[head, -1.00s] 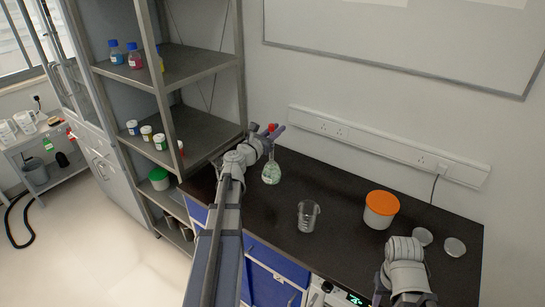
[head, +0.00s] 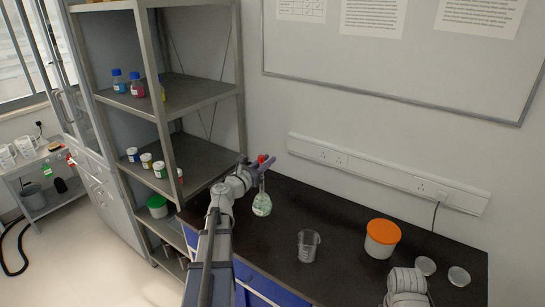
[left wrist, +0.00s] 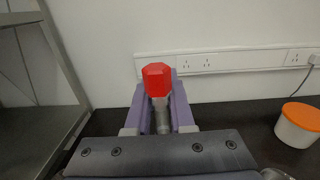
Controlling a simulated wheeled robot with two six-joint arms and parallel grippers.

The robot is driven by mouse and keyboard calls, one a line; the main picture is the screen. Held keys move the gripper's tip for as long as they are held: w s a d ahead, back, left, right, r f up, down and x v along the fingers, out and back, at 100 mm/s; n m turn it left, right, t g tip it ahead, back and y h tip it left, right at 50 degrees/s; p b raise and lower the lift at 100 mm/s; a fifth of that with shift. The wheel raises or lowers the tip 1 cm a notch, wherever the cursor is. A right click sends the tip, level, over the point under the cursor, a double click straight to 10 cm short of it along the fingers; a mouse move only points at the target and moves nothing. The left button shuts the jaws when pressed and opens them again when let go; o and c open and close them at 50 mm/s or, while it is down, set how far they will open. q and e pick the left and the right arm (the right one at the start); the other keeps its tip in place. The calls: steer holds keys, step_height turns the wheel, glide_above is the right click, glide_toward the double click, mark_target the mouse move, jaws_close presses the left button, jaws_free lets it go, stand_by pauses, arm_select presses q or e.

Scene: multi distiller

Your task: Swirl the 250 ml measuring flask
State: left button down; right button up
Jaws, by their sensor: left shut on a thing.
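The measuring flask (head: 262,206) is clear with pale green contents in its round body and a red stopper. It is upright at the left end of the dark bench in the head view; whether its base touches the bench cannot be told. My left gripper (head: 263,168) is shut on its neck, just below the stopper. In the left wrist view the red stopper (left wrist: 157,79) stands above the purple fingers (left wrist: 161,118), with the neck between them. The flask body is hidden there. Of my right arm only a grey link shows; its gripper is out of view.
A glass beaker (head: 308,247) stands right of the flask. An orange-lidded white tub (head: 381,239) and two clear dishes (head: 425,265) are farther right. A metal shelf (head: 190,85) with bottles stands left. A socket rail (head: 385,176) runs along the wall.

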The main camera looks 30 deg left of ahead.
arm_select(q)
steer(key=w+d, duration=0.4)
steer(key=w, duration=0.1)
steer(key=s+a, duration=0.2)
steer(key=s, duration=0.3)
steer(key=shift+s+a, duration=0.2)
steer(key=shift+a, duration=0.15)
steer(key=shift+w, duration=0.1)
